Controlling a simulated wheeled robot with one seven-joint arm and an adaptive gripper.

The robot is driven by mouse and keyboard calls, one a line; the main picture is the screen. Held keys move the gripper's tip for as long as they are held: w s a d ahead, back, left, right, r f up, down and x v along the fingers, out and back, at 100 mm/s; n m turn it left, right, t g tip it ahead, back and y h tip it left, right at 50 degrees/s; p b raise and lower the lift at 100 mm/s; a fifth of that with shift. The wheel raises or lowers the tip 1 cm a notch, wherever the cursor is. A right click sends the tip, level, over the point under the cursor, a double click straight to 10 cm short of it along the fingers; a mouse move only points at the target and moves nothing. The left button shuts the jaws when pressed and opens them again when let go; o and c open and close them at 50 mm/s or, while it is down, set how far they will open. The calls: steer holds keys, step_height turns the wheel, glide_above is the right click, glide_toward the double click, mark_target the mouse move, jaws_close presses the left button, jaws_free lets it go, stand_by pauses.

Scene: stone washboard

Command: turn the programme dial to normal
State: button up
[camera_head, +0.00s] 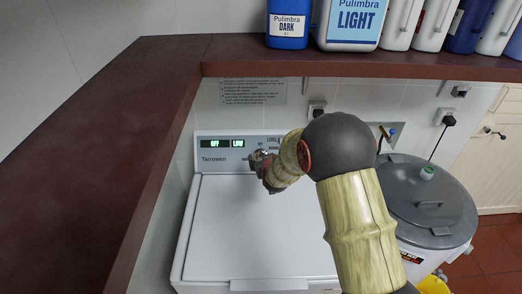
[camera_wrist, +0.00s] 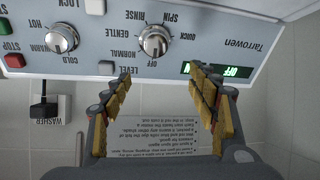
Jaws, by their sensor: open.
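The washer's control panel fills the top of the wrist view, upside down. The programme dial (camera_wrist: 154,40) is a silver knob ringed by OFF, NORMAL, GENTLE, RINSE, SPIN and QUICK; its pointer mark is too small to read surely. My gripper (camera_wrist: 159,72) is open and empty, its fingertips near the panel on either side of the dial's line, apart from the knob. In the head view my gripper (camera_head: 263,168) is in front of the panel and my arm hides much of it. The washer's display (camera_head: 226,143) reads OFF and LOW.
The white washer lid (camera_head: 250,225) is shut. A grey lidded tub (camera_head: 425,205) stands right; bottles line the dark red shelf (camera_head: 380,67).

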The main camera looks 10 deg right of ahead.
steer(key=shift+t+h, duration=0.4)
steer(key=shift+t, duration=0.3)
steer(key=shift+w+d+f+p, duration=0.25)
steer(key=shift+w+f+p, duration=0.3)
steer(key=shift+w+f, duration=1)
steer(key=shift+w+d+f+p, duration=0.25)
steer(key=shift+w+f+p, duration=0.3)
steer(key=shift+w+f, duration=0.9)
steer(key=shift+w+d+f+p, duration=0.25)
steer(key=shift+w+f+p, duration=0.3)
steer(key=shift+w+f, duration=1)
steer(key=shift+w+r, duration=0.3)
steer(key=shift+r, duration=0.1)
steer(key=shift+c, duration=1.2)
steer(key=c, duration=0.9)
